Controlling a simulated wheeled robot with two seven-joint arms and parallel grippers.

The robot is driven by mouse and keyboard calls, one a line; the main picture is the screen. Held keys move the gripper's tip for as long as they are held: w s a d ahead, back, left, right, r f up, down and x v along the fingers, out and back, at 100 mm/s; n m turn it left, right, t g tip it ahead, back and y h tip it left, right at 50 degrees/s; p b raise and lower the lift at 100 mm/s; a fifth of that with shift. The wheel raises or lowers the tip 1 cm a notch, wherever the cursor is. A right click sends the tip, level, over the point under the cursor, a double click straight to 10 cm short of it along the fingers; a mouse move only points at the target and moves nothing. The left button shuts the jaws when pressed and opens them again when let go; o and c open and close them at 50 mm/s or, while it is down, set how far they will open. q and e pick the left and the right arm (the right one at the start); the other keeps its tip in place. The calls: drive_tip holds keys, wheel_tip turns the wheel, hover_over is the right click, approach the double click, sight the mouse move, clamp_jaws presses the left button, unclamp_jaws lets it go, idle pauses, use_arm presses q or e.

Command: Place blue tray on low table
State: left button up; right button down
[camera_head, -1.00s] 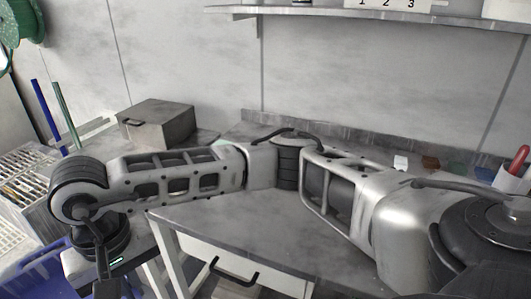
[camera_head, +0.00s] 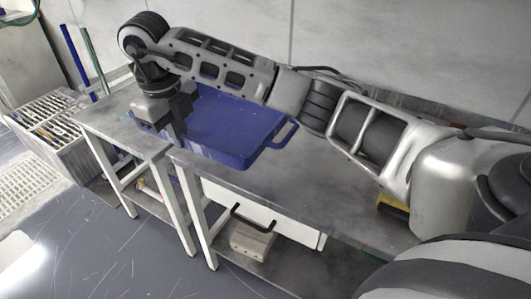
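The blue tray (camera_head: 235,128) is a shallow tray with a handle at its right end. It is over the grey worktop of the table with the drawer (camera_head: 285,190), and its left part reaches across the gap toward a smaller grey table (camera_head: 107,118). I cannot tell whether it touches either top, or which one is the low table. My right arm crosses from the right, above the tray. My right gripper (camera_head: 178,132) points down at the tray's left part and appears shut on it; the fingertips are partly hidden. My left gripper is not in view.
A yellow object (camera_head: 393,204) lies on the worktop at the right. The floor in front is clear.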

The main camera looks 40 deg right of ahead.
sight(228, 137)
drive_tip(key=d+f, duration=0.1)
drive_tip(key=d, duration=0.2)
drive_tip(key=s+d+f, duration=0.1)
drive_tip(key=d+f, duration=0.1)
drive_tip(key=d, duration=0.1)
drive_tip(key=s+d+f+p, duration=0.1)
drive_tip(key=d, duration=0.2)
drive_tip(key=shift+s+d+f, duration=0.2)
drive_tip(key=d+f, duration=0.2)
drive_tip(key=f, duration=0.1)
drive_tip(key=shift+s+d+f, duration=0.35)
drive_tip(key=shift+d+f, duration=0.05)
drive_tip(key=shift+s+d+f, duration=0.1)
drive_tip(key=shift+d+f, duration=0.45)
drive_tip(key=shift+f, duration=0.15)
wheel_tip(228, 137, down, 2)
drive_tip(key=shift+f+p, duration=0.25)
drive_tip(key=shift+p, duration=0.25)
drive_tip(key=shift+f, duration=0.35)
drive_tip(key=shift+f+b, duration=0.3)
drive_tip(key=shift+f, duration=0.05)
drive_tip(key=c, duration=2)
unclamp_jaws()
drive_tip(key=o, duration=0.3)
